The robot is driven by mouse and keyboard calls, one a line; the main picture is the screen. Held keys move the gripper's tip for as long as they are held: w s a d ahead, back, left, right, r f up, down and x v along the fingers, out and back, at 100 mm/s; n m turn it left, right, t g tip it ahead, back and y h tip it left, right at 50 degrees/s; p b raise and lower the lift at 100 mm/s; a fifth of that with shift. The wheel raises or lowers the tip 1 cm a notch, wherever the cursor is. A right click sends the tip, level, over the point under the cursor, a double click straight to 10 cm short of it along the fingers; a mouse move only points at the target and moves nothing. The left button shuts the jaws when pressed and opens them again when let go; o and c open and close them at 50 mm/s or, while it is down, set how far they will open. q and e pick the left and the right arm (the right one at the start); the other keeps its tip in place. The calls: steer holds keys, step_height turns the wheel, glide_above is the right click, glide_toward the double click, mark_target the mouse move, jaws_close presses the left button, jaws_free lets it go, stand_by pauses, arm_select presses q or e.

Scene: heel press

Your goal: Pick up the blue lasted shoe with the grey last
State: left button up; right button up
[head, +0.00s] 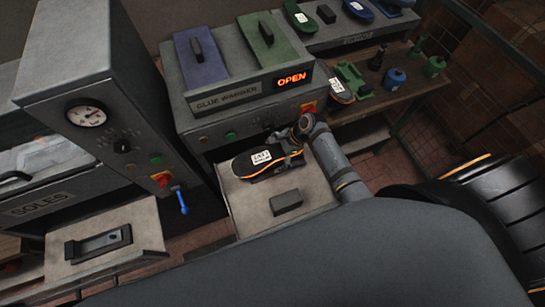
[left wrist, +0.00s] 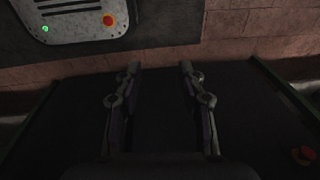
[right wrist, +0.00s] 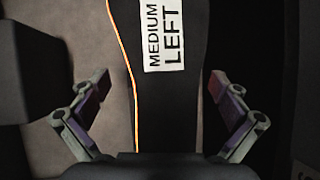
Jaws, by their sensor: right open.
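A dark shoe-shaped piece (head: 250,163) with an orange edge line and a white label lies on the light table in front of the glue warmer. The right wrist view shows it close up (right wrist: 165,95), its label reading "MEDIUM LEFT"; it looks black there. My right gripper (head: 291,143) is at this piece, fingers open, one on each side of it with gaps between. My left gripper (left wrist: 158,85) is open and empty.
A dark grey block (head: 286,203) sits on the light table (head: 241,208) near the shoe piece. The glue warmer (head: 245,92), with an OPEN sign, stands behind. The press (head: 90,90) with a blue lever is left. Green and blue soles (head: 300,17) lie at the back.

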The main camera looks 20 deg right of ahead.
steer(key=x, duration=0.2)
steer(key=shift+w+a+f, duration=0.1)
steer(key=shift+a+f, duration=0.1)
steer(key=shift+a, duration=0.2)
steer(key=shift+f, duration=0.25)
steer(key=c, duration=1.6)
arm_select(q)
steer(key=shift+a+r, duration=0.15)
steer(key=shift+a, duration=0.4)
arm_select(e)
steer(key=shift+r, duration=0.1)
steer(key=shift+c, duration=1)
arm_select(q)
steer(key=shift+s, duration=0.1)
